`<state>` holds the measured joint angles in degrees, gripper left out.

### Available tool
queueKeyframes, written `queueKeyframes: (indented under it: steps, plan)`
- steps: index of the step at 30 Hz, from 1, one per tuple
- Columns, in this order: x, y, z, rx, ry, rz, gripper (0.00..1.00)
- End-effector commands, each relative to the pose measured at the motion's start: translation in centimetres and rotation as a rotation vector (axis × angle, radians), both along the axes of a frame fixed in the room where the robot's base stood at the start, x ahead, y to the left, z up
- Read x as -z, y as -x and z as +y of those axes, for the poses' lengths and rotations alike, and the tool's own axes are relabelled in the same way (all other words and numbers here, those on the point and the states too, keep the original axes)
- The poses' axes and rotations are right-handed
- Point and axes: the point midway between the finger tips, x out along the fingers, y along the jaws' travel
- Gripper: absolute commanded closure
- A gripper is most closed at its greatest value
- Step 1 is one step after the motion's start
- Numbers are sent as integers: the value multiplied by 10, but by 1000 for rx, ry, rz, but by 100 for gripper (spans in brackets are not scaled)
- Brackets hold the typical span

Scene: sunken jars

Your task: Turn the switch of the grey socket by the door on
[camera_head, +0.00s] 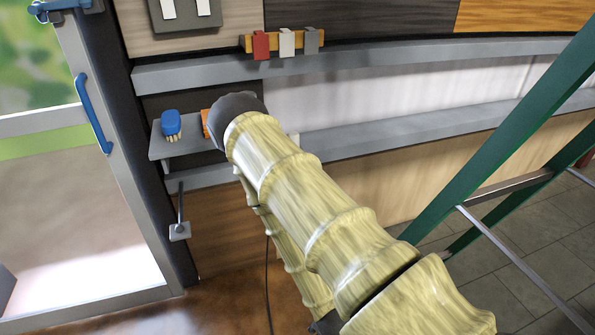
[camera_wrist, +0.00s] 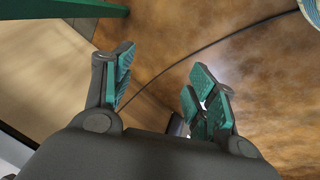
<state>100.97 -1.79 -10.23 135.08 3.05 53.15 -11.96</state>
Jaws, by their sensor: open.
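A small grey fitting with an upright dark lever (camera_head: 180,231) is low on the wall just right of the door. A grey plate with two white rockers (camera_head: 186,22) is higher on the wall, cut by the top edge. No label tells which is the socket, and I cannot read any switch position. My gripper (camera_wrist: 160,62) is open and empty in the wrist view, with its green-padded fingers apart over the brown floor. In the head view my arm hides it. A small grey piece by the right finger in the wrist view is unclear.
The glass door (camera_head: 75,170) has a blue handle (camera_head: 93,115). A blue brush (camera_head: 171,125) sits on a small shelf (camera_head: 190,148). Red, white and grey pieces hang on an orange rail (camera_head: 284,43). A green frame (camera_head: 500,140) stands at right. A dark cable (camera_wrist: 190,62) crosses the floor.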

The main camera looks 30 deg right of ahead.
Motion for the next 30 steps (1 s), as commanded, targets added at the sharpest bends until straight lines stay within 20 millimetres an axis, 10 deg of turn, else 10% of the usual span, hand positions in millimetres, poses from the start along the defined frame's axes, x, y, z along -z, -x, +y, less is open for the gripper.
queueKeyframes:
  steps: [6, 12, 19, 30]
  plan:
    - [-60, -165, -111, -358, 454, -378, 43]
    - [-161, -269, -151, -620, 853, -625, 43]
    - [-226, -313, -155, -748, 1084, -744, 43]
    - [-232, -354, -165, -756, 1104, -754, 43]
